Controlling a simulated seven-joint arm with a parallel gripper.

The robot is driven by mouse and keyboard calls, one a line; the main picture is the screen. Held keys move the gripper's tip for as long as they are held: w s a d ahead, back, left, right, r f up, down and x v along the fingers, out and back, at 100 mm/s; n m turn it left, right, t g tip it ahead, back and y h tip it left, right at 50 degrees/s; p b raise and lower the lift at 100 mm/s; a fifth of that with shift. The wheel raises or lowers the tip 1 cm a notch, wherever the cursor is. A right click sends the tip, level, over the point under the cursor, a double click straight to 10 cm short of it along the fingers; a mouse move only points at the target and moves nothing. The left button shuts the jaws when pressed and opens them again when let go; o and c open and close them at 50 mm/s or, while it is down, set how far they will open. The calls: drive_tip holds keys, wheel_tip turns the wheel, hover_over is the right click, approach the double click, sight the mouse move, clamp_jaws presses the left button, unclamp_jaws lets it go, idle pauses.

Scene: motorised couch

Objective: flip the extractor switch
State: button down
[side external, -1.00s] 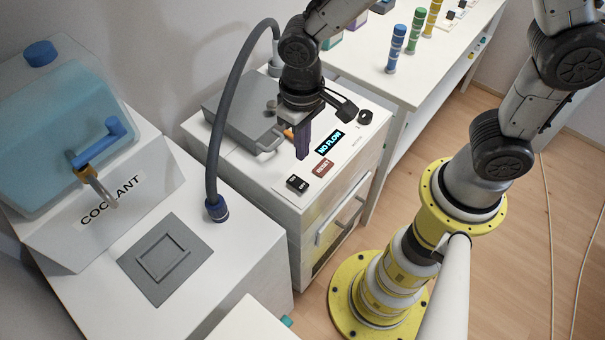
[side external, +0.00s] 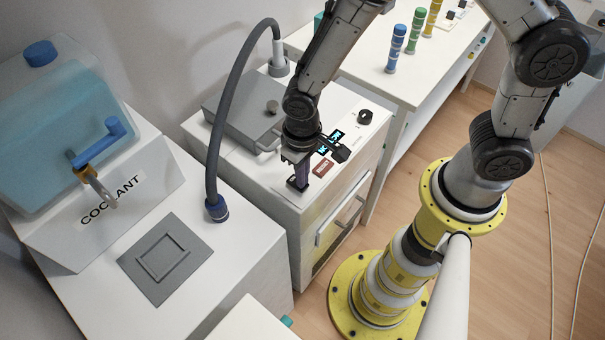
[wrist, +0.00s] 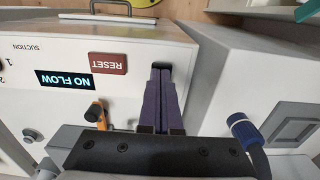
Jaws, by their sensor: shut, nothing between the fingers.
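The extractor switch (side external: 294,184), a small black on/off rocker, sits at the front left of the white unit's top. My gripper (side external: 301,179) is shut and empty, pointing down with its purple fingertips at the switch and covering much of it. In the wrist view the shut fingers (wrist: 161,88) reach to the dark edge of the switch (wrist: 161,66). I cannot tell whether they touch it or which way the rocker is set.
The red RESET button (side external: 323,168) and the display (wrist: 64,80), reading NO FLOW, are beside the switch. A knob (side external: 365,117) is behind. A grey hose (side external: 222,120) arches left of my arm, ending at a blue connector (side external: 216,209). The coolant tank (side external: 55,130) stands far left.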

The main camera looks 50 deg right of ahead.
drive_tip(key=shift+s+f, duration=0.1)
drive_tip(key=shift+f, duration=0.15)
drive_tip(key=shift+w+r, duration=0.2)
drive_tip(key=shift+w, duration=0.7)
drive_tip(key=shift+s+r, duration=0.1)
wheel_tip(320, 180, up, 14)
idle(0.4)
